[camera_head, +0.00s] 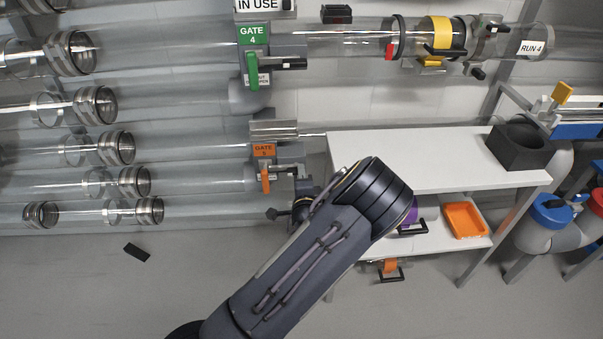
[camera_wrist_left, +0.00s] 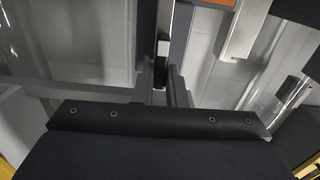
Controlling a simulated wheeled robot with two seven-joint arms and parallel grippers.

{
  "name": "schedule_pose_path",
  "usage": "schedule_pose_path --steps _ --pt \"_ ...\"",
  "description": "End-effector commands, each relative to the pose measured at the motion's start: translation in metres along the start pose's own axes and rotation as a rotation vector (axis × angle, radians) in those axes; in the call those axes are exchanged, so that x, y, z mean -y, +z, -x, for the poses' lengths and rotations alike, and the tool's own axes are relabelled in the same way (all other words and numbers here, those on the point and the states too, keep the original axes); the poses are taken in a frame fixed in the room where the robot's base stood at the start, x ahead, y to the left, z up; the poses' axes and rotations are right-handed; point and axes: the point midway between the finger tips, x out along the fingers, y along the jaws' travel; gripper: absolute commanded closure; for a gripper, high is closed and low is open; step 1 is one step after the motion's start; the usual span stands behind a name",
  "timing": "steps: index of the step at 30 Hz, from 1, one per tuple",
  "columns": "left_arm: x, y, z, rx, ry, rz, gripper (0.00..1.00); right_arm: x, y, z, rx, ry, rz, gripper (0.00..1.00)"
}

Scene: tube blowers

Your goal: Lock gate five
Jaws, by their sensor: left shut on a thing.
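Gate five (camera_head: 264,151) has an orange label, with "GATE" readable and its numeral small, on the lower clear tubes in the head view. Its orange handle (camera_head: 265,178) hangs down below the label. My left gripper (camera_wrist_left: 167,88) is at the right side of this gate. In the wrist view its two grey fingers are close together around a small dark part (camera_wrist_left: 160,72), which I take to be part of gate five. My forearm hides most of this contact in the head view. An orange patch (camera_wrist_left: 215,5) shows at the wrist view's top edge. My right gripper is not in view.
Gate four (camera_head: 254,36), with a green handle, is above, under an "IN USE" sign (camera_head: 264,5). A white table (camera_head: 430,155) stands right of gate five, carrying a black box (camera_head: 519,147). An orange tray (camera_head: 465,220) is on its lower shelf. Floor at the lower left is mostly clear.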

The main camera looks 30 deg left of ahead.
Motion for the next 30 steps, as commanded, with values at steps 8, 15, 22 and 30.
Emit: schedule_pose_path --steps 8,15,22,30 --pt "-0.0014 -0.0002 0.0005 0.000 0.002 -0.045 1.00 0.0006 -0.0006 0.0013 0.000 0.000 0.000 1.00" --pt "-0.0017 -0.0001 0.0005 0.000 0.002 -0.050 1.00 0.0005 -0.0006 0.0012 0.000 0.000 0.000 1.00" --pt "-0.0017 -0.0001 0.0005 -0.001 0.003 -0.049 0.75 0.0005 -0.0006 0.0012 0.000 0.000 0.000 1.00" --pt "-0.0011 0.0000 0.0002 0.000 0.001 -0.046 0.66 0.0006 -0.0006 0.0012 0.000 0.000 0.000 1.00"
